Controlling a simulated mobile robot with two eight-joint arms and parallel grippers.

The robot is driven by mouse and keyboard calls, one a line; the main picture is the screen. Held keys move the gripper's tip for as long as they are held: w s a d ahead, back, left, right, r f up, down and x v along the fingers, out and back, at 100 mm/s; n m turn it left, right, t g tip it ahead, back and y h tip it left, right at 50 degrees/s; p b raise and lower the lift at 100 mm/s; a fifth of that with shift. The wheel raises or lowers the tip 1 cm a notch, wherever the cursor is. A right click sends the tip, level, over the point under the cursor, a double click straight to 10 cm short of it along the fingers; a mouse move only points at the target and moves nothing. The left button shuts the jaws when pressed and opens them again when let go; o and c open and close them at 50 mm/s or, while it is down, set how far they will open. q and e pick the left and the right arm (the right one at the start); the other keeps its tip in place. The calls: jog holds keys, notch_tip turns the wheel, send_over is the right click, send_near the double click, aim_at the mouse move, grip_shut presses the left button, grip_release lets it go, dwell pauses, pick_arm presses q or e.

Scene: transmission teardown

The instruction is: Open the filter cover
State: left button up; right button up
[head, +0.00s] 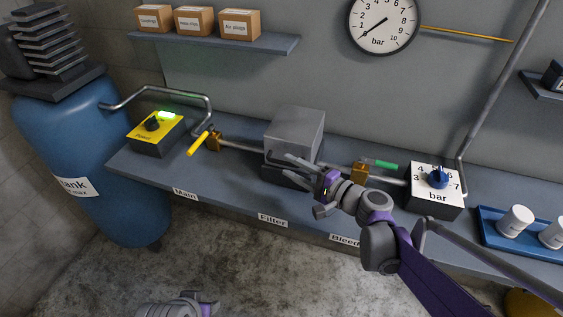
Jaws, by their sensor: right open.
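The filter cover is a grey box (296,130) on the bench above the "Filter" label (272,219). It sits over a darker base, and it looks closed. My right gripper (302,172) is open and empty, with its fingers pointing left at the front lower right of the box. It hides part of the base, and I cannot tell whether it touches the box. Part of my left arm's end (180,306) shows at the bottom edge, and its fingers cannot be made out.
A yellow-topped power box (157,131) and a yellow-handled valve (198,143) stand left of the filter. A green-handled valve (380,164) and a blue-knobbed regulator (437,190) stand right. A blue tray (490,222) holds white cylinders. A blue tank (75,150) stands far left.

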aim_at(286, 164)
jog(key=shift+x, duration=1.95)
grip_shut()
